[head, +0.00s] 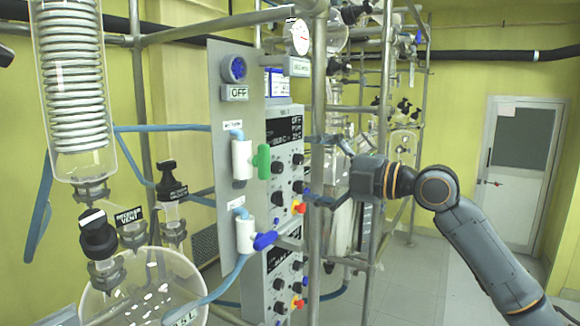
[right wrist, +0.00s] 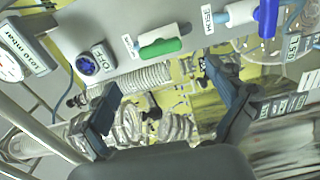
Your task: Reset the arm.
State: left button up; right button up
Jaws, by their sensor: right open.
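My right arm (head: 480,250) comes in from the lower right of the head view. It is bent at the elbow and reaches left. My right gripper (head: 312,171) is open, with its fingers pointing left toward the control panel beside a vertical metal pole. In the right wrist view the two fingers of the gripper (right wrist: 160,82) are spread wide with nothing held between them. The green valve handle (right wrist: 160,47) and blue valve handle (right wrist: 265,22) show beyond the fingers. My left gripper is not in view.
The grey panel (head: 225,75) carries the green handle (head: 264,161) and blue handle (head: 265,240). A glass condenser (head: 72,90) and round flask (head: 140,290) stand at left. Metal poles (head: 318,100) and more glassware surround the gripper. Open floor lies toward the door (head: 520,170).

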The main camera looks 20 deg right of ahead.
jog(key=shift+s+d, duration=0.3)
jog(key=shift+s, duration=0.15)
